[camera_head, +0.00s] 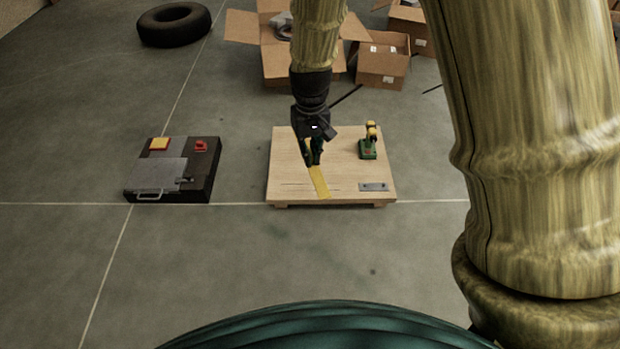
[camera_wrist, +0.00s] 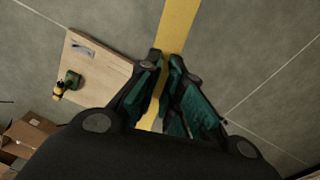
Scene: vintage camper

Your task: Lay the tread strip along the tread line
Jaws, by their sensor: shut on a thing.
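The yellow tread strip (camera_head: 320,184) is held by my gripper (camera_head: 311,163), over the near left part of the wooden board (camera_head: 345,148). In the wrist view my gripper (camera_wrist: 165,62) is shut on the strip (camera_wrist: 178,28), which runs between the fingers and out past the top edge. The strip slants in the head view, its near end pointing down and slightly right. A thin dark line (camera_head: 294,184) shows on the board beside the strip; it is partly hidden by it. I cannot tell whether the strip touches the board.
A yellow and green drill (camera_head: 369,142) stands on the board's right side, with a grey metal plate (camera_head: 374,187) at its near right corner. A dark box (camera_head: 187,172) with a handle sits left. Open cartons (camera_head: 383,66) and a tyre (camera_head: 174,24) lie behind. Floor between is clear.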

